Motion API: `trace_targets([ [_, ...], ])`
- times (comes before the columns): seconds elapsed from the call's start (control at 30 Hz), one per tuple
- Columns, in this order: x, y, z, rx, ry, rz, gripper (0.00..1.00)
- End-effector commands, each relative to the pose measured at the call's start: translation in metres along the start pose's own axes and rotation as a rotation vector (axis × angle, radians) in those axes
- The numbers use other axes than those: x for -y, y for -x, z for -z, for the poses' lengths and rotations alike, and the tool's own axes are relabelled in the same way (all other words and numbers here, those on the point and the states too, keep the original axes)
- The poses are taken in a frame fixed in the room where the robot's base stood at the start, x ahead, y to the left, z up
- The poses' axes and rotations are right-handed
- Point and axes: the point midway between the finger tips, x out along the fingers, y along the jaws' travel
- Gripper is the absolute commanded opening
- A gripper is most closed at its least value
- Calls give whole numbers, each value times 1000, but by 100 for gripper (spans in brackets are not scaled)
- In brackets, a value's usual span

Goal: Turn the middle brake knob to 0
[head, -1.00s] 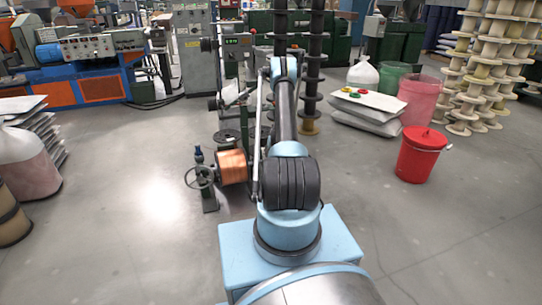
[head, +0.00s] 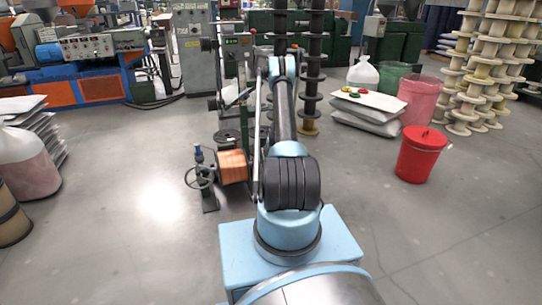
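The spooling machine (head: 231,50) stands ahead, with a small panel on its upper part and dark rollers on its left side. A copper spool (head: 232,166) sits low on a stand with a handwheel (head: 200,176) at its left. I cannot make out the middle brake knob or its numbers at this size. My arm reaches forward to the machine's right part. My gripper is hidden behind my own arm, so its fingers do not show.
Tall stacks of dark spools (head: 313,65) stand behind my arm. A red lidded bucket (head: 421,155), white sacks (head: 366,113) and pale spools (head: 486,60) are at the right. A blue and orange machine (head: 85,70) is at the left. Open floor lies on both sides.

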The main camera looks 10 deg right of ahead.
Motion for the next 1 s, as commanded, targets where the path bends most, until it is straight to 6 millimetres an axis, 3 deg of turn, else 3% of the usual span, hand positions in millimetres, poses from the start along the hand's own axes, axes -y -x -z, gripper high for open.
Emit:
trace_targets([
  [0.43, 1, 10, 0, 0, 0, 1, 57],
  [1.0, 0, 89, 0, 1, -1, 0, 57],
])
